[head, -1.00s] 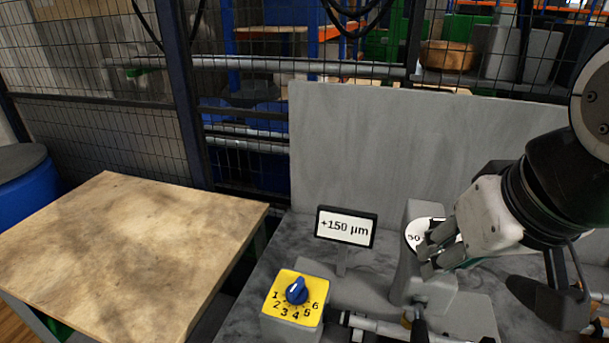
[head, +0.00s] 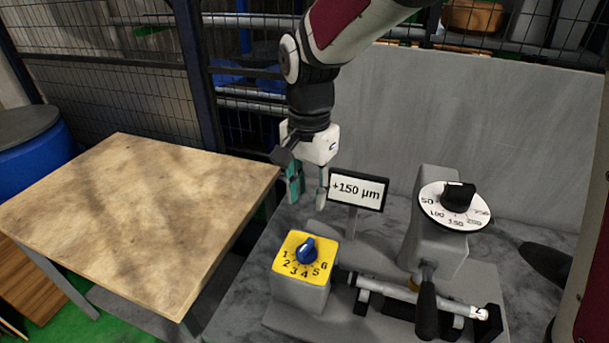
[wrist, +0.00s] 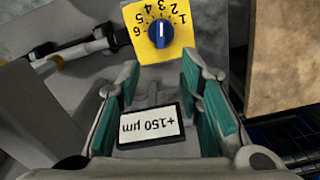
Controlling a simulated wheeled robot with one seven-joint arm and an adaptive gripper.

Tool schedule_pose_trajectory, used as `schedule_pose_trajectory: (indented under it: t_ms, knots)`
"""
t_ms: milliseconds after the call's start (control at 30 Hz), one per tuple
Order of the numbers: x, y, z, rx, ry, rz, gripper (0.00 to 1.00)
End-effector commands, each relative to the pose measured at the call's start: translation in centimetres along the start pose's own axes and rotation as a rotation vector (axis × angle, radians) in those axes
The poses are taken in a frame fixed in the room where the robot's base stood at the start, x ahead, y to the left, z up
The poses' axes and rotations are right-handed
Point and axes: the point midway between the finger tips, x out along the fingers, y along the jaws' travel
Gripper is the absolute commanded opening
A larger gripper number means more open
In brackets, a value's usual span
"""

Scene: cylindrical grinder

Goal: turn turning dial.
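A blue knob (head: 307,250) sits on a yellow plate (head: 284,266) numbered 1 to 6, on top of a grey block. The knob also shows in the wrist view (wrist: 160,33), ahead of the fingertips. A white round dial (head: 434,209) with a black knob (head: 459,195) stands on a grey housing to the right; its scale shows 50, 100 and 150. Which of the two the task names, I cannot tell. My gripper (head: 307,195) is open and empty, pointing down, above and behind the blue knob and apart from it.
A small sign (head: 357,189) reading "+150 µm" stands close beside my gripper. A cylindrical bar (head: 390,287) and a black-handled lever (head: 427,305) lie in front of the dial housing. A wooden table (head: 130,220) is at left. A grey panel (head: 470,110) stands behind.

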Motion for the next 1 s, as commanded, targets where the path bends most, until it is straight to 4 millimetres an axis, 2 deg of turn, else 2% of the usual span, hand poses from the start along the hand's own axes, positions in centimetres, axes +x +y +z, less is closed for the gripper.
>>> schedule_pose_trajectory:
  t_ms: [267, 600, 800, 1000]
  knots:
    - [2.6, -0.3, 0.1, 0.009, -0.005, 0.009, 0.33]
    - [9.2, -0.1, 0.2, 0.009, -0.006, 0.01, 0.33]
    - [12.3, -0.2, 0.2, 0.008, -0.005, 0.008, 0.33]
    - [13.9, -0.2, 0.1, 0.007, -0.003, 0.006, 0.33]
